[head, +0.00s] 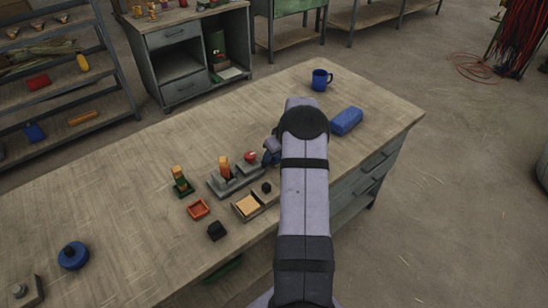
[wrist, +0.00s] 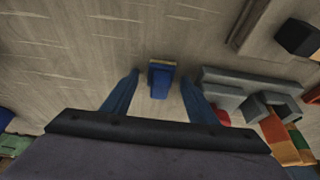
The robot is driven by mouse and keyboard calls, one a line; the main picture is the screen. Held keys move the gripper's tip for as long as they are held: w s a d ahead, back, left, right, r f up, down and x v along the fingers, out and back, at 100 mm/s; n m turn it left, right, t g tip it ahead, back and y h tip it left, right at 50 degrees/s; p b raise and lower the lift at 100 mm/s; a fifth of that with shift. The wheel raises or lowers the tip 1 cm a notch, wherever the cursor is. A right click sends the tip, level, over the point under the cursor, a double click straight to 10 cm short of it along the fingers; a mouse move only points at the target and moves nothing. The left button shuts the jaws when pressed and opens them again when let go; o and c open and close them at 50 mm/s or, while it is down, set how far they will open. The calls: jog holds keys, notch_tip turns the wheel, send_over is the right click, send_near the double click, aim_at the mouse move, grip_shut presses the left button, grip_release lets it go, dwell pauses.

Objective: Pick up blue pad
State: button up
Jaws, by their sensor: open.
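A small blue pad (wrist: 160,82) with a yellowish top edge shows in the wrist view. It lies between the two blue fingers of my gripper (wrist: 160,98), with a gap on each side. The gripper is open and nothing is clamped in it. In the head view my gripper (head: 271,152) is low over the wooden bench, right of the grey fixture. My arm hides most of that spot there, so I cannot tell pad from finger. Whether the fingertips touch the bench is unclear.
A grey fixture (head: 236,179) with a red knob (head: 250,157) stands close on the left. Nearby are a black block (head: 217,230), a red tray (head: 198,209) and a tan-filled tray (head: 248,205). A blue box (head: 347,121) and blue mug (head: 321,79) stand beyond my arm.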

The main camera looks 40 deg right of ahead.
jog(key=c, duration=1.2)
jog(key=shift+o, duration=0.2)
notch_tip(320, 180, up, 10)
jog(key=shift+r+b, duration=0.1)
jog(key=shift+b, duration=1.15)
jog(key=o, duration=0.4)
jog(key=shift+c, duration=1.3)
